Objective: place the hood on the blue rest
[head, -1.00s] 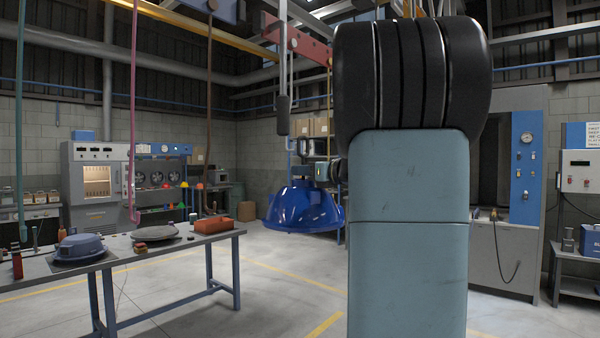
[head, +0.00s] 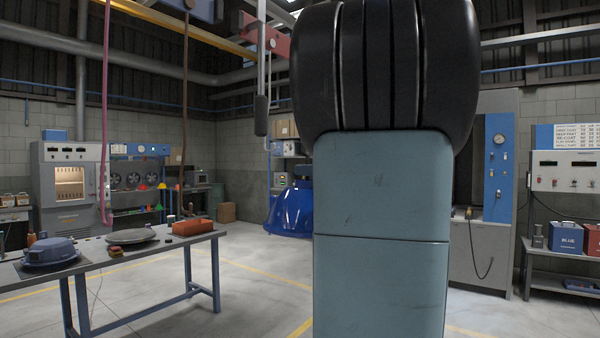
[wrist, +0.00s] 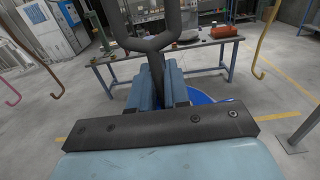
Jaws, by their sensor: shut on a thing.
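The glossy blue hood (head: 290,210) hangs in the air right of the long table in the head view, partly hidden behind my arm. In the wrist view a strip of its blue rim (wrist: 205,97) shows beyond my gripper (wrist: 155,88). The gripper is shut on the hood; the grip itself is mostly hidden. A dark forked bar (wrist: 150,38) rises just beyond the fingers. A blue domed piece (head: 52,252) sits on a dark mat at the table's left. I cannot tell whether it is the blue rest.
The long table (head: 125,248) also bears a grey disc (head: 132,236) and an orange tray (head: 194,227). A pink hook (head: 106,120) and a dark hanging weight (head: 261,115) hang in the space. Floor between table and hood is clear. A blue-and-grey cabinet (head: 497,170) stands at right.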

